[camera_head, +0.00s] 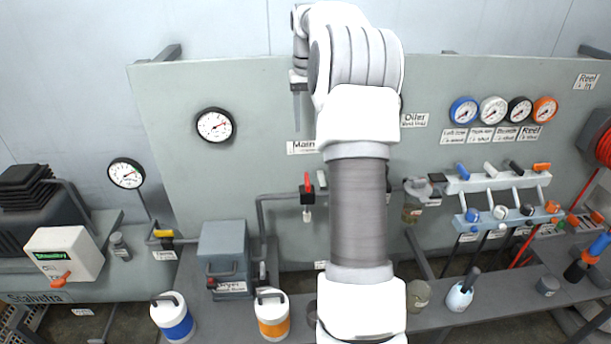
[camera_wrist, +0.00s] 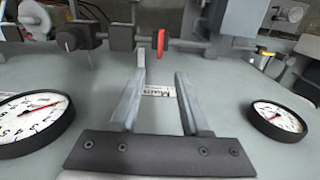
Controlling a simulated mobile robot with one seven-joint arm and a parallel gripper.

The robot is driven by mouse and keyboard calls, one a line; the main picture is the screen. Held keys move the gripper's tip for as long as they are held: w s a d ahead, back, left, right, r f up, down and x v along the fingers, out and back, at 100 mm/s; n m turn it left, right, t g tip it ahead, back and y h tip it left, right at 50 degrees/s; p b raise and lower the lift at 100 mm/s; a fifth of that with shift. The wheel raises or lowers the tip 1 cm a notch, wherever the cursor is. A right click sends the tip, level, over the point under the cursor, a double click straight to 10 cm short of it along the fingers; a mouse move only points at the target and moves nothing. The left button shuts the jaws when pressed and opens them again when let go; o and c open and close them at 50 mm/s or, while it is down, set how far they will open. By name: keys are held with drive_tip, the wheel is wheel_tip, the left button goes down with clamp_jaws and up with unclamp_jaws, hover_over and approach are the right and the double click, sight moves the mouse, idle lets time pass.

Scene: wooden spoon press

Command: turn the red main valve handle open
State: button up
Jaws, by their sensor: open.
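The red main valve handle (camera_head: 308,183) stands upright on a dark valve body in a grey pipe, just left of my arm in the head view. It also shows in the wrist view (camera_wrist: 161,43), at the top centre beyond my fingertips. My gripper (camera_wrist: 158,80) is open and empty, its two grey fingers pointing toward the panel and the valve. A gap lies between the fingertips and the handle. In the head view my gripper (camera_head: 297,95) is high against the panel, above the "Main" label (camera_head: 302,147), and only partly visible. My arm covers the panel to the right of the valve.
A round gauge (camera_head: 215,125) is on the panel to the left. An oiler bowl (camera_head: 412,212) and a row of coloured valves (camera_head: 500,180) are to the right. A grey dryer box (camera_head: 224,255) stands lower left. The panel between gauge and label is clear.

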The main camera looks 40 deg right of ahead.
sight(307, 178)
wheel_tip(307, 178, down, 17)
drive_tip(key=shift+r, duration=0.1)
idle(0.3)
clamp_jaws()
idle(0.3)
